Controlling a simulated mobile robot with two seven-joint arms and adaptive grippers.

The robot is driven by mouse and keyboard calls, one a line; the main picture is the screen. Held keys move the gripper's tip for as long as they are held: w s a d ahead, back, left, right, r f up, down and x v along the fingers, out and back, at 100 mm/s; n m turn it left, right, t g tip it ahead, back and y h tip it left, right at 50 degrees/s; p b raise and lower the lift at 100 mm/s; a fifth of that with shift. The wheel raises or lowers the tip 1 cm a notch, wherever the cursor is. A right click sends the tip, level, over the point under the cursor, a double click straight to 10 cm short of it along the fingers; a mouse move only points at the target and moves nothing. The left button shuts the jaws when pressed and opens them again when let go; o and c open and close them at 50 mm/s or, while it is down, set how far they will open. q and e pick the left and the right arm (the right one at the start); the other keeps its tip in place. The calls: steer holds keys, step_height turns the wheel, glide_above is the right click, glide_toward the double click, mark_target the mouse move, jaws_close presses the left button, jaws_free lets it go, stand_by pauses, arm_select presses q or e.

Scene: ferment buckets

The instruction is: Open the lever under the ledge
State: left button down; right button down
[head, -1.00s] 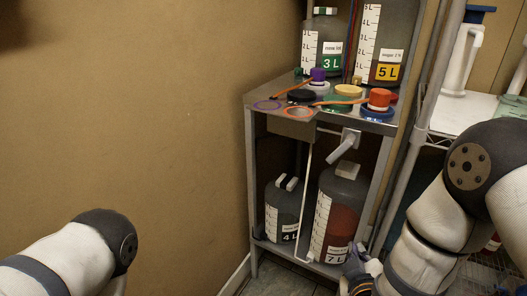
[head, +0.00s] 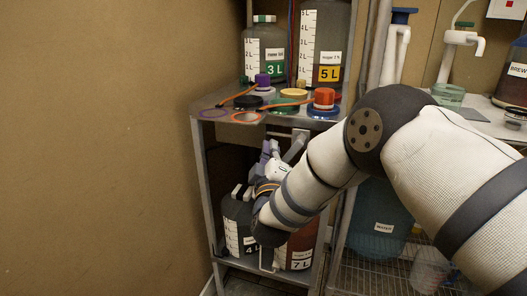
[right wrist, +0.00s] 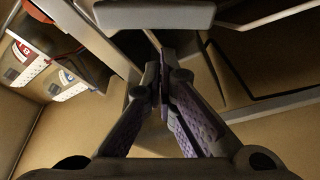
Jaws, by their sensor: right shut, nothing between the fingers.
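The grey lever (head: 295,148) hangs tilted down to the left under the front of the metal ledge (head: 212,103), from a pale mount. My right arm and gripper cover part of it. My right gripper (head: 268,150), with purple finger pads, is just left of the lever, below the ledge. It also shows in the right wrist view (right wrist: 163,82), with its fingers together and empty. A grey rounded bar (right wrist: 155,14), likely the lever, crosses the top of that view. I cannot tell whether the gripper touches it. My left gripper is out of view.
The 4 L (head: 233,225) and 7 L (head: 304,240) jugs stand on the lower shelf, behind my right arm. Lids and orange tools lie on the ledge, with 3 L (head: 262,50) and 5 L (head: 325,50) jugs behind. Free room lies left of the rack.

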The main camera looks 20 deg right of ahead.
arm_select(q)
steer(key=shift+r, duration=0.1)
arm_select(e)
steer(key=shift+s+d+f, duration=0.35)
steer(key=shift+d, duration=0.1)
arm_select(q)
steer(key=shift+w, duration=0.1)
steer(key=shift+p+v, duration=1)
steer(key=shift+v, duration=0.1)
arm_select(e)
steer(key=n, duration=0.1)
steer(key=d+f+n+y, duration=0.1)
steer(key=n, duration=0.1)
steer(key=shift+s+f+g, duration=0.2)
steer(key=shift+s+g, duration=0.1)
steer(key=shift+s, duration=0.05)
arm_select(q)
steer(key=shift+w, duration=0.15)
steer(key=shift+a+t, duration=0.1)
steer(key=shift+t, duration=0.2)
